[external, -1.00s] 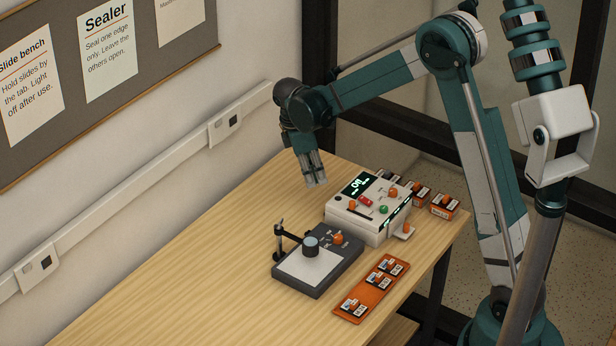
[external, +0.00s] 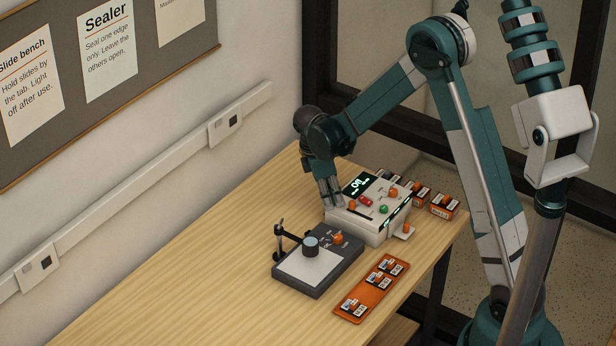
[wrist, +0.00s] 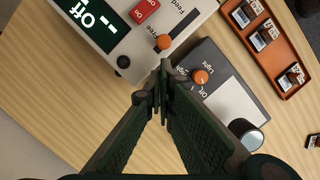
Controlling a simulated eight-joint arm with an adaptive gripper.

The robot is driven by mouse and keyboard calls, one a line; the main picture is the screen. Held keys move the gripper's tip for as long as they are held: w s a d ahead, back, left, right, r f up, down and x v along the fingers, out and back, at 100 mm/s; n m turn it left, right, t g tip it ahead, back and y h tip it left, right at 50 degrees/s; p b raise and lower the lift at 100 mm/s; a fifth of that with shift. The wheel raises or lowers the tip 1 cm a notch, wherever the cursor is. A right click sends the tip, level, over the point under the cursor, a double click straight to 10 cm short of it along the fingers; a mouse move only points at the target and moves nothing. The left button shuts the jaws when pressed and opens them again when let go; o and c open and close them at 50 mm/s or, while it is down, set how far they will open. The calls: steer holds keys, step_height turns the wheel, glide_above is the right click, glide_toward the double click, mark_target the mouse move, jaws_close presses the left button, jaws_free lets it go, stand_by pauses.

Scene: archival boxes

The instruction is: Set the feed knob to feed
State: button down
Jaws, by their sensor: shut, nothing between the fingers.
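The feed knob is an orange knob (wrist: 164,41) on the white boxy device (wrist: 150,62). In the wrist view it sits at the "Free" end of a dark slot, with "Feed" printed by the far end. The knob also shows in the external view (external: 352,204). The device's display (wrist: 92,14) reads "Off". My gripper (wrist: 161,82) is shut and empty, pointing down. In the wrist view its fingertips appear just below the knob, apart from it. In the external view my gripper (external: 334,203) is at the device's left edge; its exact height is unclear.
A dark slide bench (external: 318,287) with an orange "Light" knob (wrist: 200,77) and a grey cylinder stands close beside the device. An orange tray (external: 344,313) of small labelled items lies in front. More orange boxes (external: 444,206) stand behind the device. The table's left side is clear.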

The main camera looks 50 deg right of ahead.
mark_target(350, 208)
steer(key=shift+s+d, duration=0.35)
steer(key=s+b, duration=0.2)
steer(key=s, duration=0.4)
stand_by(0.5)
steer(key=shift+w+a, duration=0.3)
steer(key=shift+a, duration=0.05)
steer(key=shift+w+a+b, duration=0.4)
steer(key=shift+w+a, duration=0.65)
steer(key=v, duration=1)
steer(key=shift+p, duration=0.4)
